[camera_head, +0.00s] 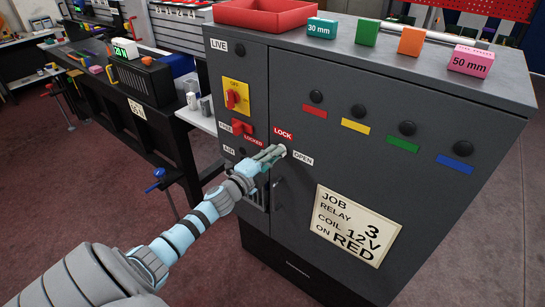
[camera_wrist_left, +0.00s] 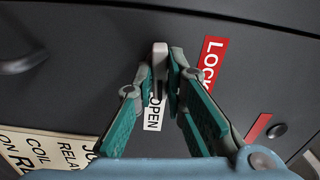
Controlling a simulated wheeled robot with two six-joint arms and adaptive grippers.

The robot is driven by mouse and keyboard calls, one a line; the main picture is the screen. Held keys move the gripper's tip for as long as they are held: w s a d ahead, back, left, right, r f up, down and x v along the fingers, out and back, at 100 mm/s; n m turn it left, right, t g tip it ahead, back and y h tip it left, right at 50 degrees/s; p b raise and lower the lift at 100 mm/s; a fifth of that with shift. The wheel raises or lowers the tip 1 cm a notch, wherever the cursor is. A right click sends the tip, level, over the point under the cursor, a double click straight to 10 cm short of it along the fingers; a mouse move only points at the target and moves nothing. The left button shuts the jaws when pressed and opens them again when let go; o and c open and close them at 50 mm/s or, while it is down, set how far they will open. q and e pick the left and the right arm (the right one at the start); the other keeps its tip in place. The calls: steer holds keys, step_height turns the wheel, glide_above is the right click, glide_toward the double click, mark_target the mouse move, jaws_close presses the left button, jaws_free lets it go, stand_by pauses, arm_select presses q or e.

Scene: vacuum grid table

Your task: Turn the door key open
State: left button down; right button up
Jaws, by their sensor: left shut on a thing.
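The door key (camera_head: 282,149) sits in the dark grey cabinet door (camera_head: 345,150), between the red LOCK label (camera_head: 283,134) and the white OPEN label (camera_head: 303,158). My left gripper (camera_head: 272,156) reaches it from the lower left and is shut on the key. In the left wrist view, the pale key (camera_wrist_left: 160,58) stands between the two fingertips (camera_wrist_left: 161,76), partly hidden by them. The OPEN label (camera_wrist_left: 154,113) lies just below it and the LOCK label (camera_wrist_left: 212,62) to its right. The key's exact turn angle is hard to tell. My right gripper is not in view.
A dark door handle (camera_head: 277,192) is just below the key. A yellow-backed red switch (camera_head: 236,97) and a red lever (camera_head: 242,129) sit to the left. Coloured blocks and a red tray (camera_head: 265,16) stand on top. A workbench (camera_head: 100,95) is at the left.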

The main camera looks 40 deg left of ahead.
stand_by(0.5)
arm_select(q)
steer(key=c, duration=1.6)
jaws_free()
steer(key=shift+c, duration=0.2)
